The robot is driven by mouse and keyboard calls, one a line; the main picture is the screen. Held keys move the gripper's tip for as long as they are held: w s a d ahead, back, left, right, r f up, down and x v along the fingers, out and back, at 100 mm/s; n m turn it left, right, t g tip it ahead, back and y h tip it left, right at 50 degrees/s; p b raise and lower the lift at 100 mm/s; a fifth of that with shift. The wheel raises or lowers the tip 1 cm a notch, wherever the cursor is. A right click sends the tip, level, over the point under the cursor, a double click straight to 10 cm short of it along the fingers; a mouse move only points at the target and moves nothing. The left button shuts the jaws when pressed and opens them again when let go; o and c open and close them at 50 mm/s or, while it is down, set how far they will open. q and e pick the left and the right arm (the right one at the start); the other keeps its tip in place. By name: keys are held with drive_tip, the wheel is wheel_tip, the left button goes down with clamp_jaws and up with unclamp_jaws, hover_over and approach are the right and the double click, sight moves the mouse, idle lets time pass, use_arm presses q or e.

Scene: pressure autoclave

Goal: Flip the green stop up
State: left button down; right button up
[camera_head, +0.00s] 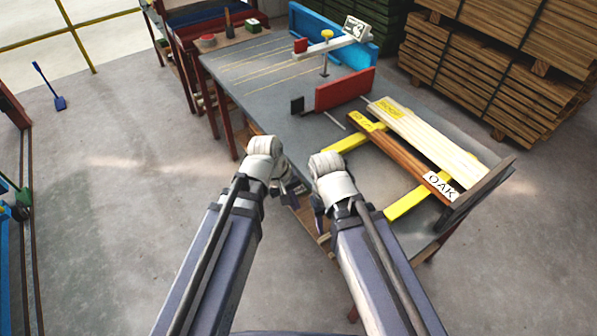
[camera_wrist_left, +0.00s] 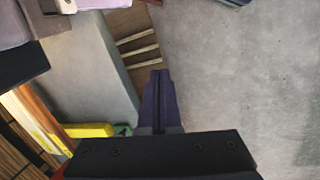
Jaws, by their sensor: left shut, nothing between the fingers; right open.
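A small green piece (camera_wrist_left: 122,129), which looks like the green stop, shows in the left wrist view at the end of a yellow bar (camera_wrist_left: 90,130), partly hidden by my gripper body. I cannot tell how it is tilted. In the head view I cannot make it out; my wrists cover the bench edge there. My left gripper (camera_wrist_left: 159,78) is shut and empty, beside the bench edge and apart from the green piece; in the head view it is at the bench's near edge (camera_head: 291,188). My right gripper (camera_head: 318,206) is open, mostly hidden under its wrist.
The grey bench (camera_head: 265,80) carries a red fence (camera_head: 345,89), a blue fence (camera_head: 310,24) and a clamp-like arm (camera_head: 335,44). An oak board (camera_head: 400,155) and a pale board (camera_head: 425,138) lie across yellow bars (camera_head: 407,203). Lumber stacks (camera_head: 500,60) stand behind.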

use_arm(q)
drive_tip(key=w+a+f+n+t+h+b, duration=0.1)
drive_tip(key=w+f+n+t+h+b, duration=0.25)
drive_tip(key=w+n+b, duration=0.4)
drive_tip(key=n+t+h+b, duration=0.2)
drive_tip(key=n+t+h, duration=0.1)
drive_tip(key=n, duration=0.9)
approach(302, 170)
wheel_tip(302, 170, up, 3)
drive_tip(key=shift+a+r, duration=0.1)
drive_tip(key=shift+w+m, duration=0.1)
drive_tip(key=shift+m, duration=0.15)
drive_tip(key=b+x, duration=0.5)
drive_tip(key=x, duration=0.4)
drive_tip(key=shift+a, duration=0.1)
drive_tip(key=shift+w+d+f, duration=0.15)
drive_tip(key=shift+d+f, duration=0.25)
drive_tip(key=shift+d, duration=0.1)
